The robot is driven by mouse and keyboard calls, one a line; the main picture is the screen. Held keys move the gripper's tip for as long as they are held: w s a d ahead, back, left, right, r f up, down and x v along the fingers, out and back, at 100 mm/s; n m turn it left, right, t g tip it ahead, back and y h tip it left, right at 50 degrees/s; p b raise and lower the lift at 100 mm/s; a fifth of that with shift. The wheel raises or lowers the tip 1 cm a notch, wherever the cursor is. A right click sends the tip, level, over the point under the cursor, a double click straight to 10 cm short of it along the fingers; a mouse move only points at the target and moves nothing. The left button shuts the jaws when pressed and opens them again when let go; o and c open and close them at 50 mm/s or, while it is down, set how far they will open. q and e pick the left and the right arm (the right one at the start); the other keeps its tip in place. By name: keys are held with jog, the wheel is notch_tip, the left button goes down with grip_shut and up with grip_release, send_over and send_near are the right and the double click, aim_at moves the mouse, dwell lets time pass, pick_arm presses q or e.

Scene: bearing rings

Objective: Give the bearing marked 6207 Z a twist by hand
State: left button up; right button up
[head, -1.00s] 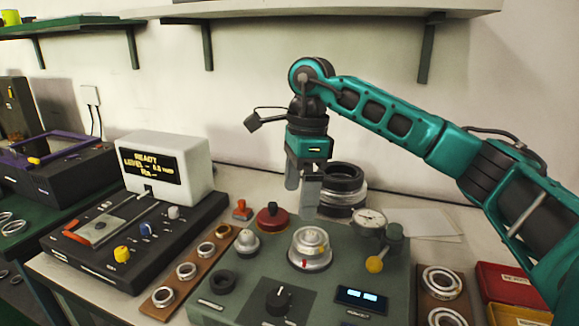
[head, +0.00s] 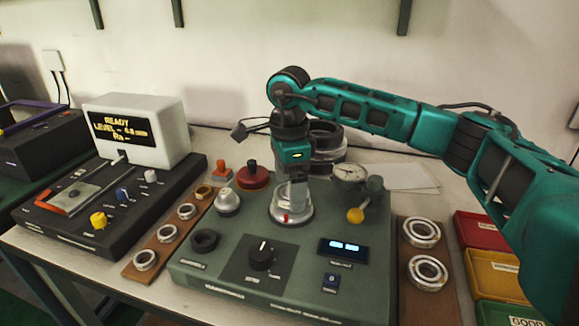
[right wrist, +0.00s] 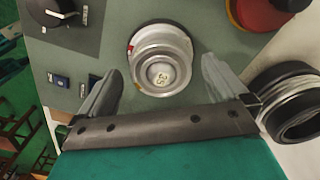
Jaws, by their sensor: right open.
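My right gripper (head: 292,198) points down over the silver spindle hub (head: 291,214) on the green test machine. Its jaws are open. In the right wrist view, the two fingers (right wrist: 161,68) stand apart on either side of the hub (right wrist: 160,62), whose top cap reads 35. A small red mark shows at the hub's rim. Two bearing rings, one behind (head: 421,232) and one in front (head: 427,272), lie on a brown board right of the machine. I cannot read 6207 Z on any ring. My left gripper is out of view.
A red button (head: 252,177) is to the left, and stacked dark rings (head: 327,148) stand behind. Red, yellow and green bins (head: 490,268) line the right.

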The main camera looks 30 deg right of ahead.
jog(key=shift+f, duration=0.4)
jog(key=shift+c, duration=0.2)
jog(key=c, duration=1.3)
jog(key=shift+n, duration=1.2)
jog(key=shift+n, duration=1.1)
jog(key=shift+s+n, duration=0.1)
jog(key=shift+n, duration=1)
